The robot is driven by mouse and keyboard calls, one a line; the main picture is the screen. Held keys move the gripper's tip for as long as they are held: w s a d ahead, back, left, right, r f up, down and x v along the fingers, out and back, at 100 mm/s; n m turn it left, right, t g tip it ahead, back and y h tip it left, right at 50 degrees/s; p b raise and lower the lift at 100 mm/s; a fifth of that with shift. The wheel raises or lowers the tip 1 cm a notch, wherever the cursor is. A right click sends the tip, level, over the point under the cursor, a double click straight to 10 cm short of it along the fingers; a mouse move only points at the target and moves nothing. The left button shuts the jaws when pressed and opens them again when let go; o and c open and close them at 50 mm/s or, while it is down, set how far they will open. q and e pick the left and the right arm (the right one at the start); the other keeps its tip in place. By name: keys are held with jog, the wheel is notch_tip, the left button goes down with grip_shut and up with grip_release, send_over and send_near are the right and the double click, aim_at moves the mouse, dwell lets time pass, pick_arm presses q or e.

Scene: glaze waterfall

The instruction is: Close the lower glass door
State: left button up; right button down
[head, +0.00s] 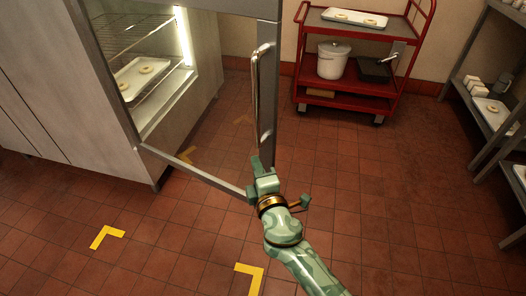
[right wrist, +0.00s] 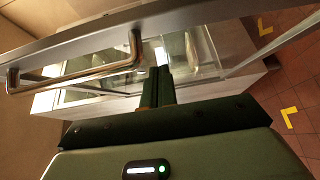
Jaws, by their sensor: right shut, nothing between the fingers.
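The lower glass door (head: 205,178) stands open, swung out from the lit cabinet at the left. Its metal frame (head: 268,85) and long upright handle (head: 254,95) show in the head view. My right gripper (head: 262,163) is shut and empty at the lower free corner of the door, just below the handle. In the right wrist view, the shut fingers (right wrist: 157,80) point at the door frame, beside the handle (right wrist: 75,76). I cannot tell whether they touch the frame. My left gripper is not in view.
Inside the cabinet, a tray (head: 132,89) with pastries sits below a wire rack (head: 120,38). A red cart (head: 345,88) with a white pot (head: 333,62) stands at the back. Shelving (head: 493,100) is at the right. The tiled floor has yellow corner marks (head: 107,236) and is otherwise clear.

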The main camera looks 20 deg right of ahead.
aim_at(264, 152)
jog(key=shift+w+d, duration=0.8)
jog(key=shift+w, duration=0.25)
jog(key=shift+w+d, duration=0.8)
jog(key=shift+w, duration=0.2)
